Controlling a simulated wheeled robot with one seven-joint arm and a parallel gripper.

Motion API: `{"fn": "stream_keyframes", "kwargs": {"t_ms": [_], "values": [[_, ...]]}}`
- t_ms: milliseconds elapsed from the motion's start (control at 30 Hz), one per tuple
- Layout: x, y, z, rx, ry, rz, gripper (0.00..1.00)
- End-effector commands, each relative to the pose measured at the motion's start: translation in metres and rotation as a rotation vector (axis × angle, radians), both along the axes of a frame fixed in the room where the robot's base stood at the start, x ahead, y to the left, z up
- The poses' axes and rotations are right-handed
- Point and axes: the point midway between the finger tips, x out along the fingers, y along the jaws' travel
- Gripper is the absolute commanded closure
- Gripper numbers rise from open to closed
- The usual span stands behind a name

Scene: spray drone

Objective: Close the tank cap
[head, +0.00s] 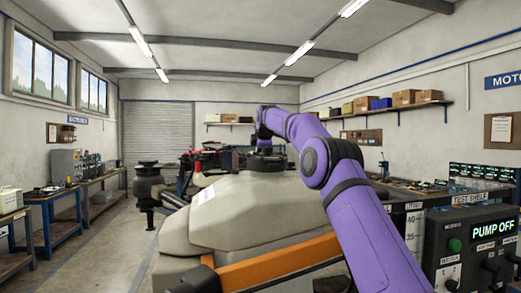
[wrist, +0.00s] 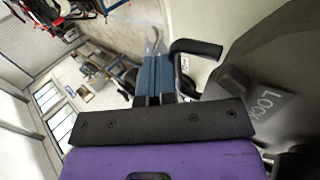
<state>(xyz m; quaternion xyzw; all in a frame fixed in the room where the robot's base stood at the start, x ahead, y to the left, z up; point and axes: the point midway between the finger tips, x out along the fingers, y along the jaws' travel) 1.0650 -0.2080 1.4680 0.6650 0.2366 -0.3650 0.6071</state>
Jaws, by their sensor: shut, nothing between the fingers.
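The pale tank (head: 235,210) of the spray drone fills the middle of the head view. The dark round tank cap (head: 266,162) is on its top, partly behind my arm. In the wrist view the large dark cap (wrist: 285,65) with the word LOCK is close on the right. A black bent bar (wrist: 196,47) lies between the cap and my fingers. My gripper (wrist: 153,50) is shut and empty, its blue-grey fingers beside the bar and left of the cap. I cannot tell whether they touch the bar. The cap's seating is not clear.
An orange bar (head: 280,262) crosses in front of the tank. A control box reading PUMP OFF (head: 485,245) stands at the right. A black round-topped stand (head: 148,185) is left of the tank. Workbenches line the left wall, with open floor (head: 105,250) between.

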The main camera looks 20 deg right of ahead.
Motion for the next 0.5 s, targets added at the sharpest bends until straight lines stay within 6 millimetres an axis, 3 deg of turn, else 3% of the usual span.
{"fn": "stream_keyframes", "kwargs": {"t_ms": [500], "values": [[0.0005,0.0005,-0.0125,0.013,0.065,0.001,1.0]]}}
